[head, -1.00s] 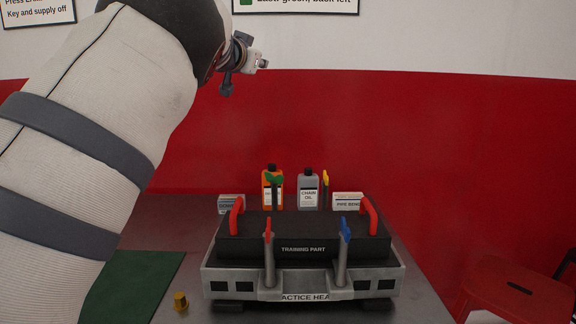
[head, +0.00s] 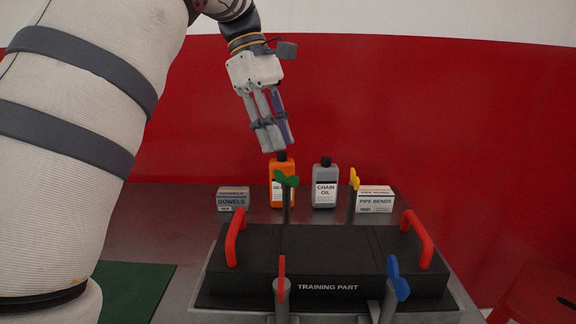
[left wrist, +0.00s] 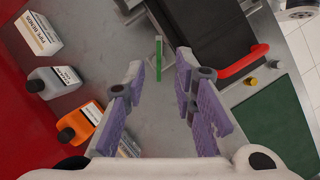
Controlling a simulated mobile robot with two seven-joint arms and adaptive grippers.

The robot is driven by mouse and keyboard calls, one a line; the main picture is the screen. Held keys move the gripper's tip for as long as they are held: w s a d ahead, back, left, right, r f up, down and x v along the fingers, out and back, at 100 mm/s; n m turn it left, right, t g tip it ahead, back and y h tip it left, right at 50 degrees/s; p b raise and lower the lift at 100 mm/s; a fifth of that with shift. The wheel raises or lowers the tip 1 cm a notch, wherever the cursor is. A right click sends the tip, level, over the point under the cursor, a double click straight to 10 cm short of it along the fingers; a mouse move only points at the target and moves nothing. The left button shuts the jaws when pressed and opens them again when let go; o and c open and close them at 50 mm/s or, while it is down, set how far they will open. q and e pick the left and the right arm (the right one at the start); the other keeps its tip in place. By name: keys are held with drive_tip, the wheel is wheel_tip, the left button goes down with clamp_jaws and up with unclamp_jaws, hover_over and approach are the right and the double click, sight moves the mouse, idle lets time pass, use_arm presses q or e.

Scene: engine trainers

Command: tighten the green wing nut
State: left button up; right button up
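The green wing nut (head: 286,180) sits on top of an upright stud at the back left of the black training part (head: 330,262). In the left wrist view the wing nut (left wrist: 158,58) shows edge-on, ahead of the fingers and roughly between their lines. My left gripper (head: 273,147) points down above and slightly left of the nut, apart from it. Its two purple-padded fingers stand wide apart with nothing between them, as the left wrist view (left wrist: 160,103) shows. My right gripper is in neither view.
Red (head: 282,278), blue (head: 398,279) and yellow (head: 354,179) wing nuts stand around the part, with two red handles (head: 236,238) (head: 425,240). Behind are an orange bottle (head: 277,192), a grey bottle (head: 324,188), a dowels box (head: 233,199) and a pipe bends box (head: 375,199).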

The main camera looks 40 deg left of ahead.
sight(289, 174)
use_arm(q)
drive_tip(key=x, duration=0.7)
drive_tip(key=shift+a, duration=0.15)
drive_tip(key=shift+c, duration=0.6)
